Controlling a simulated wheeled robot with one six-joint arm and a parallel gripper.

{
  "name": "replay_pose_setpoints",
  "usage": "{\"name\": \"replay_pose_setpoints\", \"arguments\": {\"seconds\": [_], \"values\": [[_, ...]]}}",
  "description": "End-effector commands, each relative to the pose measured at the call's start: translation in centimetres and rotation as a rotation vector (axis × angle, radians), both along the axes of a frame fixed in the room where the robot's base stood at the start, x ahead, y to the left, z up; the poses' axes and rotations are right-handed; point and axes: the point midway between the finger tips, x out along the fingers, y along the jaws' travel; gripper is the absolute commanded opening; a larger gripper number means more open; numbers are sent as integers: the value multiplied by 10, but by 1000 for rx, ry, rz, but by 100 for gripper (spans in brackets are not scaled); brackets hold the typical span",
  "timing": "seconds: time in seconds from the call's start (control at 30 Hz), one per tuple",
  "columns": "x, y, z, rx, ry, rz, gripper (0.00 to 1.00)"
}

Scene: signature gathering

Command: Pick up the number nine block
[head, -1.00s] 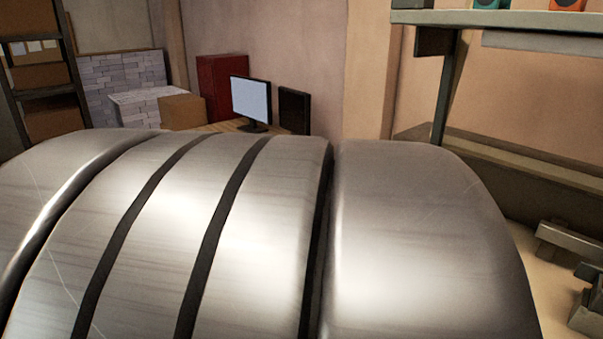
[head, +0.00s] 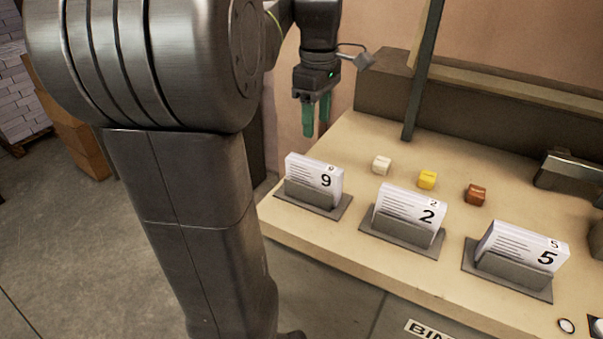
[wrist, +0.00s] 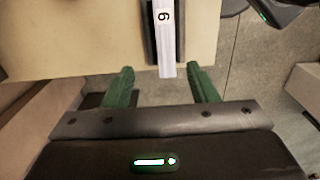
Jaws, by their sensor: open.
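The number nine block (head: 314,177) is a white, card-like block marked 9. It stands in a grey holder (head: 302,196) at the left end of the table. In the wrist view the nine block (wrist: 165,35) lies ahead of the fingers, lined up near the middle of the gap between them. My gripper (head: 316,130) has green fingers and hangs above and behind the block in the head view. It is open and empty, apart from the block. Its two fingers also show in the wrist view (wrist: 160,75).
The table (head: 320,235) also bears a 2 block (head: 410,213) and a 5 block (head: 520,248) in holders. Small white (head: 381,165), yellow (head: 427,179) and brown (head: 475,194) pieces lie behind them. A dark upright post (head: 423,75) rises at the table's back.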

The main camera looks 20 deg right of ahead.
Motion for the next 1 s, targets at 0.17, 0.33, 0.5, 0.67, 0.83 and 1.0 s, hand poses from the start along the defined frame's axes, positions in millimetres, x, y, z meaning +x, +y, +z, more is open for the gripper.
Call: {"name": "replay_pose_setpoints", "arguments": {"seconds": [0.17, 0.33, 0.5, 0.67, 0.83, 1.0], "values": [[-1, 1, -38, 2, 5, -1, 53], [-1, 1, -63, 2, 3, -1, 53], [-1, 2, -73, 2, 1, -2, 53], [-5, 6, -93, 3, 4, -1, 53], [-7, 7, -117, 2, 3, -2, 53], [-6, 7, -123, 0, 0, -2, 53]]}}
